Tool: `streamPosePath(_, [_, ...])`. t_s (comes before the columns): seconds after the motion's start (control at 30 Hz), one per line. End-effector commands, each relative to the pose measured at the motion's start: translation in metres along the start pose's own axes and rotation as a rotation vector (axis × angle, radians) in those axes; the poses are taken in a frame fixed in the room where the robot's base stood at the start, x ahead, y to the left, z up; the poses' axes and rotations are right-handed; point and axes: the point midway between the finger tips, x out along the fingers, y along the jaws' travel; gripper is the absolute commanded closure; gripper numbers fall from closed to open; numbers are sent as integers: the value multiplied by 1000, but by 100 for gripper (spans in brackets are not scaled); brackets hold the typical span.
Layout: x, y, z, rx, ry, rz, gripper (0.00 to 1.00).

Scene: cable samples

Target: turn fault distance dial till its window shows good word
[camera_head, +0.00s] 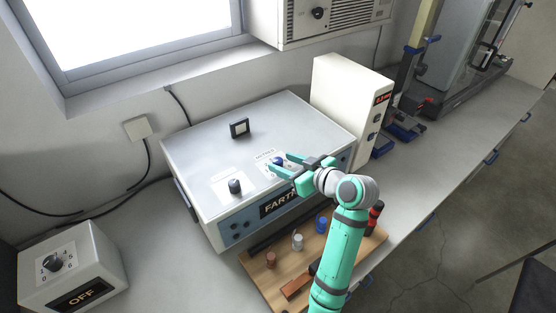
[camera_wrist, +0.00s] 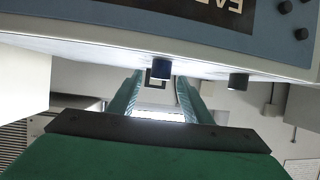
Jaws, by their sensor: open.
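A grey-white instrument box (camera_head: 200,150) has two knobs on its top, a dark one (camera_head: 235,186) at the left and a bluish one (camera_head: 277,161) at the right. Labels beside them are too small to read, so I cannot tell by name which is the fault distance dial. My gripper (camera_head: 279,159) is open, fingers on either side of the bluish knob. In the wrist view this knob (camera_wrist: 161,71) appears between the fingers, contact unclear; the other knob (camera_wrist: 238,82) is to the right.
A small black-framed piece (camera_head: 240,128) stands on the box top behind the knobs. A white unit with a red display (camera_head: 345,95) is close on the right. A wooden board (camera_head: 262,275) with small parts lies in front. A dial box reading "OFF" (camera_head: 95,250) is at left.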

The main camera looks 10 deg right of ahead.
Motion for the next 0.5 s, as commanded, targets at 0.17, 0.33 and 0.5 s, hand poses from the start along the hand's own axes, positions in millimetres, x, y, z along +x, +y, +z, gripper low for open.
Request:
streamPosePath(0.17, [24,0,0,0,-1,-1,55])
streamPosePath(0.33, [35,0,0,0,0,1,55])
streamPosePath(0.5, [37,1,0,0,0,2,55])
